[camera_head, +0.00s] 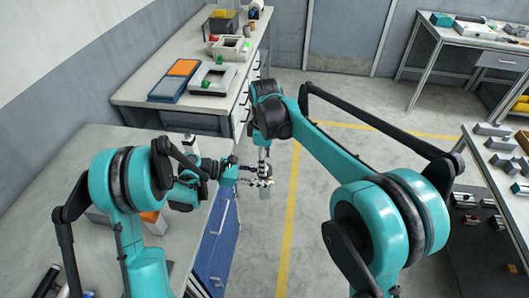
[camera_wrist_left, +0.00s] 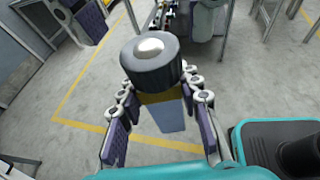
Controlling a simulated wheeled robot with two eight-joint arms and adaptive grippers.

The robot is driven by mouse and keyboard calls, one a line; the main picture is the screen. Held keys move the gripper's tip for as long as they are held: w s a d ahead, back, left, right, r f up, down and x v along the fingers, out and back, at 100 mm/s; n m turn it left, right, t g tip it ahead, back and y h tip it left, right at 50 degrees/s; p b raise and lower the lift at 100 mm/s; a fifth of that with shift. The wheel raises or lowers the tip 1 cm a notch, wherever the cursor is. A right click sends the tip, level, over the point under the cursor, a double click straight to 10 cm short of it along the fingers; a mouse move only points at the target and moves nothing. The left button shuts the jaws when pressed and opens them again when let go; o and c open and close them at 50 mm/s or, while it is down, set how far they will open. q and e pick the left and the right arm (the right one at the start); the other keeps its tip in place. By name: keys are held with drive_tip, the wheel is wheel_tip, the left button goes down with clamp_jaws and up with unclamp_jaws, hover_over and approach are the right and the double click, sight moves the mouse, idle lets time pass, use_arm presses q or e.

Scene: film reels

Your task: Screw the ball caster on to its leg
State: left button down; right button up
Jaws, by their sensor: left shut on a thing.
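The ball caster (camera_wrist_left: 150,60) is a dark round cylinder with a pale shiny ball on its top. It shows large in the left wrist view, at the tips of my left gripper (camera_wrist_left: 160,84), which is shut on it. In the head view my left gripper (camera_head: 256,181) is over the gap beside the blue cabinet. My right gripper (camera_head: 264,165) points down close to it, and its fingers are too small to read. A small grey piece (camera_head: 265,193) hangs just below the two grippers. I cannot tell whether it is the leg or which gripper holds it.
A near workbench (camera_head: 90,150) with a blue drawer cabinet (camera_head: 217,245) stands at the left. A farther bench carries a blue and orange tray (camera_head: 175,80) and a white frame (camera_head: 212,78). A parts table (camera_head: 500,175) stands right. The floor between is clear.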

drive_tip(key=shift+f, duration=1.85)
drive_tip(key=c, duration=1.2)
drive_tip(key=o, duration=1.3)
drive_tip(key=shift+r, duration=2.3)
drive_tip(key=shift+c, duration=0.5)
